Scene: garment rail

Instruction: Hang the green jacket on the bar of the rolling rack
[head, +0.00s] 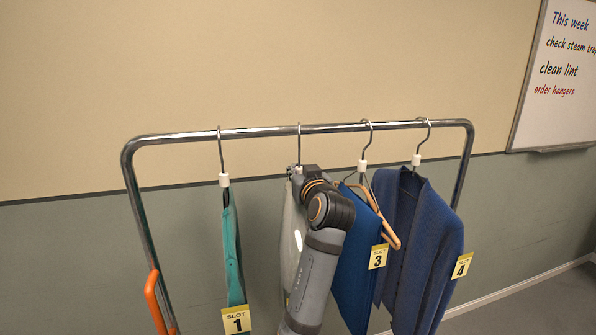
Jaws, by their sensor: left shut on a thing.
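The bar (260,132) of the rolling rack runs across the view. My left gripper (295,172) is just below it, shut on the white neck of a hanger. The hook (299,142) of this hanger reaches up to the bar and appears to be over it. A pale grey-green garment (290,240) hangs from it, seen nearly edge-on and partly hidden by my arm; I cannot tell whether it is the green jacket. A teal-green garment (233,255) hangs to the left at the slot 1 tag. My right gripper is out of view.
A blue garment (357,270) on a wooden hanger hangs close right of my arm, by the slot 3 tag (378,256). A dark blue jacket (425,250) hangs by the slot 4 tag (462,265). An orange handle (154,300) is at the rack's left post. A whiteboard (560,75) hangs behind.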

